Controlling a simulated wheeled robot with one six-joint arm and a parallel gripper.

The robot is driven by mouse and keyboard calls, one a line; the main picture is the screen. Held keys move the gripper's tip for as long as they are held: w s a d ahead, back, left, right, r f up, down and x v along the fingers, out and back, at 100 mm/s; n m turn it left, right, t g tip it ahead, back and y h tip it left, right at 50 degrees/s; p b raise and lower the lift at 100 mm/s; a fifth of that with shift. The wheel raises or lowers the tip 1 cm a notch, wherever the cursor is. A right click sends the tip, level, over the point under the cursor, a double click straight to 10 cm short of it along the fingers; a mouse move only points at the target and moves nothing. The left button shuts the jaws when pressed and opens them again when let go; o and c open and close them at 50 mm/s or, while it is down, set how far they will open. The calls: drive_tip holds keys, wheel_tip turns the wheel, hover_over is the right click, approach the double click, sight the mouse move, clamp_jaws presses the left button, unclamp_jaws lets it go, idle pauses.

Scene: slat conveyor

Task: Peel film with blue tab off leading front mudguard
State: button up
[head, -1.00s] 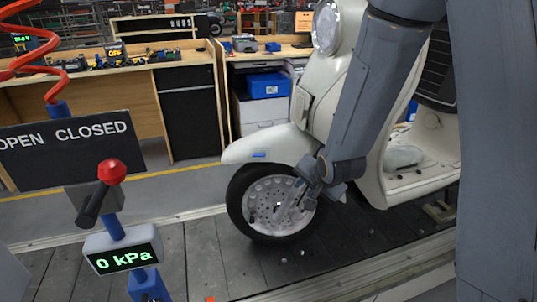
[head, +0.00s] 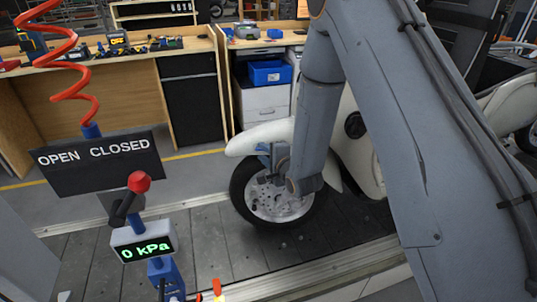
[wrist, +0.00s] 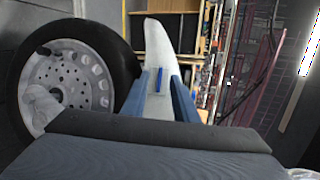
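The leading front mudguard (head: 247,139) is cream-white and sits over the front wheel of a scooter. In the wrist view the mudguard (wrist: 158,40) runs away from me, with the small upright blue tab (wrist: 158,79) on it. My gripper (wrist: 160,82) is open, its two blue-grey fingers on either side of the tab, apart from each other; whether either touches the tab or mudguard I cannot tell. In the head view my gripper (head: 265,150) is at the mudguard's lower edge, and the tab cannot be told from the fingers. The clear film itself is not distinguishable.
The front wheel (head: 278,199) stands on the dark slat conveyor (head: 200,245), close below my gripper. A post with an OPEN CLOSED sign (head: 98,160), a red-knobbed lever (head: 138,183) and a 0 kPa display (head: 146,249) stands at left. Workbenches (head: 120,70) are behind.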

drive_tip(key=shift+x, duration=1.25)
clamp_jaws()
